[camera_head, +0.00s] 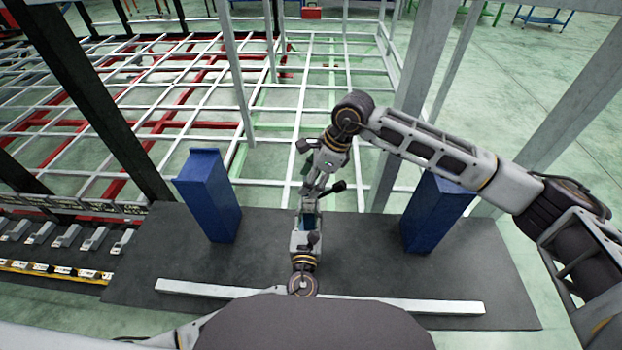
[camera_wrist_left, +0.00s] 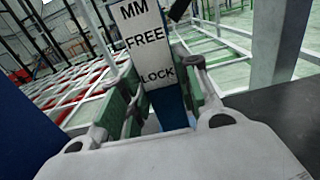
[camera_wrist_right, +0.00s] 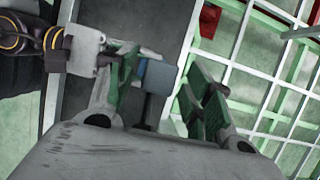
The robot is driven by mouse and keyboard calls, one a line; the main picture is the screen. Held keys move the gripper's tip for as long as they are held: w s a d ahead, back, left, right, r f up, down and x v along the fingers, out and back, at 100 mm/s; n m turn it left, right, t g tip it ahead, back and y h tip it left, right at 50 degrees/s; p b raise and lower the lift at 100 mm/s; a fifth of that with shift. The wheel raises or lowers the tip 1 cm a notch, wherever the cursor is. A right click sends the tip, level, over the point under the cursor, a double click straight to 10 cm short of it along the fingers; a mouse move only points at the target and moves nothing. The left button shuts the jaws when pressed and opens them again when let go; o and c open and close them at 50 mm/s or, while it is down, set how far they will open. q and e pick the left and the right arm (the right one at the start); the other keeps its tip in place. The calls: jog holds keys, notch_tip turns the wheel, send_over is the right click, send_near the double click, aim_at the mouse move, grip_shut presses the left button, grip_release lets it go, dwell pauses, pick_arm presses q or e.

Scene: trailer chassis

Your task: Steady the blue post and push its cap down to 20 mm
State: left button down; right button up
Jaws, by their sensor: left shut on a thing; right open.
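The blue post (camera_wrist_left: 172,112) stands in the left wrist view behind a white plate (camera_wrist_left: 145,42) reading "MM FREE LOCK". My left gripper (camera_head: 307,217) is shut on the post, with its green-padded fingers on both sides of it. Little of the post shows in the head view. My right gripper (camera_wrist_right: 165,88) is open above it, seen in the right wrist view. A grey square piece (camera_wrist_right: 160,77), which seems to be the cap, shows between its fingers, with blue beside it. A dark lever (camera_head: 338,187) sticks out to the right. The scale reading is hidden.
Blue blocks stand left (camera_head: 208,195) and right (camera_head: 436,212) on the dark table (camera_head: 270,265). A white bar (camera_head: 400,304) lies along the near edge. A white and red chassis frame (camera_head: 150,120) and grey uprights (camera_head: 410,100) stand beyond. Bare table separates the blocks from my grippers.

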grip_shut()
jog(key=shift+r, duration=0.4)
dwell(0.4)
grip_release()
jog(key=v, duration=1.2)
